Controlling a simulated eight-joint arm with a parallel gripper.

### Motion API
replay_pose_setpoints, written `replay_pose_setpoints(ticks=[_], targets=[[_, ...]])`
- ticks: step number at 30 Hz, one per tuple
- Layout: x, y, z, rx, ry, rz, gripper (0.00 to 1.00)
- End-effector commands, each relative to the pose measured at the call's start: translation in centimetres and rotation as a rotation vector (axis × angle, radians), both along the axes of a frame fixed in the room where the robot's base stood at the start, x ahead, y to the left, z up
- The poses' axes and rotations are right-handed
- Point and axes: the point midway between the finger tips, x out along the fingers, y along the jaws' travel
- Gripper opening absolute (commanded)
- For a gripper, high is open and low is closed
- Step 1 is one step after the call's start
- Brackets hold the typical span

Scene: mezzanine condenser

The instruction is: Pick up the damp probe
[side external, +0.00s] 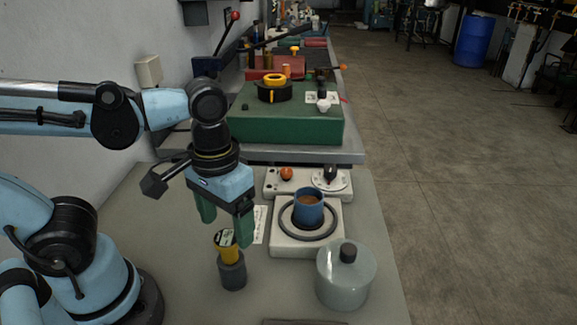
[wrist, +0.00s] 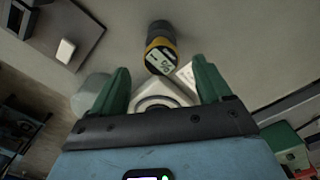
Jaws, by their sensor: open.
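The damp probe (side external: 231,264) looks like a yellow and dark grey device with a round labelled face on top, standing upright on the grey bench. It also shows in the wrist view (wrist: 160,50), its labelled face toward the camera. My gripper (side external: 226,230), with green fingers, is open and just above the probe in the side view, pointing down. In the wrist view the probe lies beyond the open fingertips (wrist: 161,68), roughly centred between them. Nothing is held. I cannot tell the exact height gap.
A pale hotplate (side external: 281,242) with a blue cup (side external: 309,209) is right of the probe. A lidded glass jar (side external: 345,277) stands front right. A white card (side external: 259,224) lies behind the probe. A green case (side external: 287,127) is farther back. Bare bench lies left of the probe.

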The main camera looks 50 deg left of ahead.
Motion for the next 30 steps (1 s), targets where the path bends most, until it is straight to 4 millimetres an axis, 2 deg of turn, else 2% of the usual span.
replay_pose_setpoints(ticks=[6, 16, 30], targets=[[0.0, 0.0, -2.3, -0.001, -0.001, 0.000, 0.78], [-0.1, 0.0, -3.6, -0.001, -0.001, -0.001, 0.78], [-0.3, 0.1, -7.7, -0.001, -0.002, -0.001, 0.78]])
